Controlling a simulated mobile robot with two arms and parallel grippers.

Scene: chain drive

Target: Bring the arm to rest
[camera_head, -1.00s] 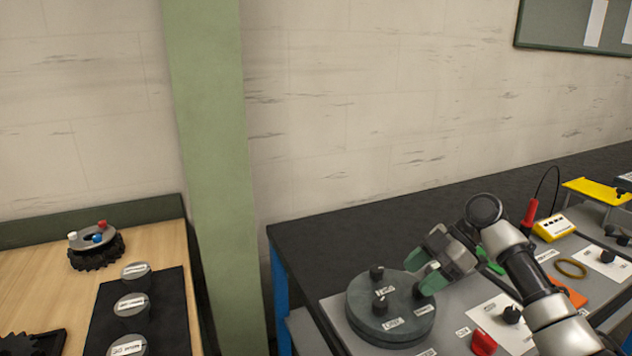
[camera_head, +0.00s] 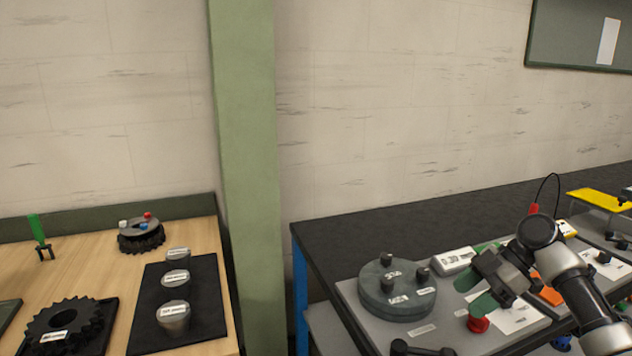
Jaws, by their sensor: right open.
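My right gripper (camera_head: 476,292) is at the right of the head view, at the end of my right arm, which comes in from the lower right. Its two green fingertips are apart and nothing is between them. It hovers over the grey board (camera_head: 425,330), to the right of the round grey disc (camera_head: 398,305) with black knobs. A red knob (camera_head: 478,324) shows just below the fingers. My left gripper is not in the view.
A wooden table (camera_head: 95,270) at left holds a black mat (camera_head: 205,310) with several labelled cylinders, and a black sprocket (camera_head: 62,320). A green pillar (camera_head: 245,180) stands between the tables. A white device (camera_head: 453,261) and a yellow stand (camera_head: 598,197) are at right.

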